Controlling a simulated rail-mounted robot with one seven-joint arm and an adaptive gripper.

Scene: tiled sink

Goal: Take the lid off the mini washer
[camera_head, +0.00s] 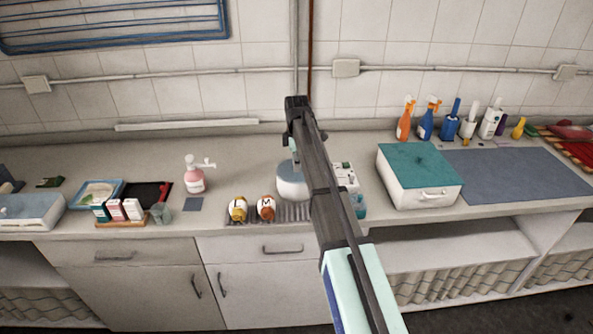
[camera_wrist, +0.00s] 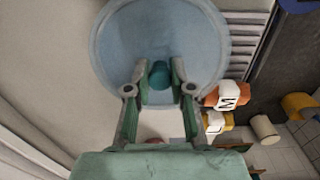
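The mini washer (camera_head: 293,186) is a small white round tub on the counter, partly hidden behind my arm. Its round pale blue lid (camera_wrist: 112,45) fills the top of the wrist view, with a short teal knob (camera_wrist: 159,73) at its middle. My gripper (camera_wrist: 159,66) is over the lid, with one finger on each side of the knob. The fingers are drawn partly together, but I cannot tell whether they touch the knob. In the head view my gripper (camera_head: 294,158) points down at the tub's top. I see no clear gap between lid and tub.
A white box with a teal top (camera_head: 419,163) stands right.

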